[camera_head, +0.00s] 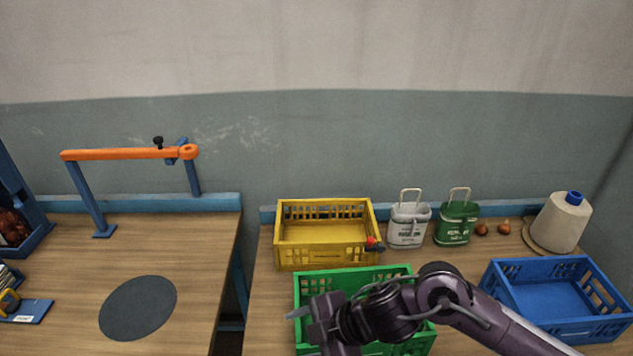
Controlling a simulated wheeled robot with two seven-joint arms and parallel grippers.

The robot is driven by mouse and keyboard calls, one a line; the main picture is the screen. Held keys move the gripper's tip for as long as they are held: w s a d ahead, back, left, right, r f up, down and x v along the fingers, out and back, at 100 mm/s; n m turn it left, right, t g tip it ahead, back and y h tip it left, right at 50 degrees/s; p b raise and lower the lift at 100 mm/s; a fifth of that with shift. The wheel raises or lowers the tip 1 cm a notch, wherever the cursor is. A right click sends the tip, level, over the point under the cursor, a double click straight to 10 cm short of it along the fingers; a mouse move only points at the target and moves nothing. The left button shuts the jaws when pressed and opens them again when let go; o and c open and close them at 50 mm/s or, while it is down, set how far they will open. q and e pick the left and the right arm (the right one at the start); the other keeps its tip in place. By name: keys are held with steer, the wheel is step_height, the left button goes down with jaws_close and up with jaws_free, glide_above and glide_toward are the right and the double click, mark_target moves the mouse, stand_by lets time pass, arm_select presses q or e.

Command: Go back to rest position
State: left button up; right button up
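My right arm comes in from the lower right, and its gripper (302,314) is over the left part of the green crate (350,275). The gripper is seen from the side, with a pale finger pointing left. I cannot tell whether it is open or shut, and no held object shows. The arm hides much of the green crate's inside and front. My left gripper is not in view.
The left table has an orange-armed frame (120,154) and a dark disc (138,308). A gap separates the tables.

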step_height(320, 180, up, 5)
steer(key=w+a+m+t, duration=0.2)
steer(key=m+t, duration=0.3)
steer(key=m, duration=0.2)
steer(key=d+f+m+t+h, duration=0.1)
steer(key=d+m+h, duration=0.2)
steer(key=d+m, duration=0.3)
steer(key=s+d+f+m+g+h, duration=0.35)
steer(key=s+d, duration=0.25)
steer(key=d, duration=0.3)
steer(key=s+d+f+m+g+h, duration=0.2)
steer(key=s+d+f+m, duration=0.35)
steer(key=d, duration=0.35)
step_height(320, 180, down, 31)
steer(key=s+b, duration=0.1)
steer(key=s, duration=0.2)
steer(key=s+d+f+n+g, duration=0.1)
steer(key=s+d+f+g, duration=0.1)
steer(key=s+f, duration=1.6)
steer(key=shift+s+d+f+b, duration=0.4)
steer(key=shift+s+d, duration=0.1)
steer(key=shift+d, duration=0.2)
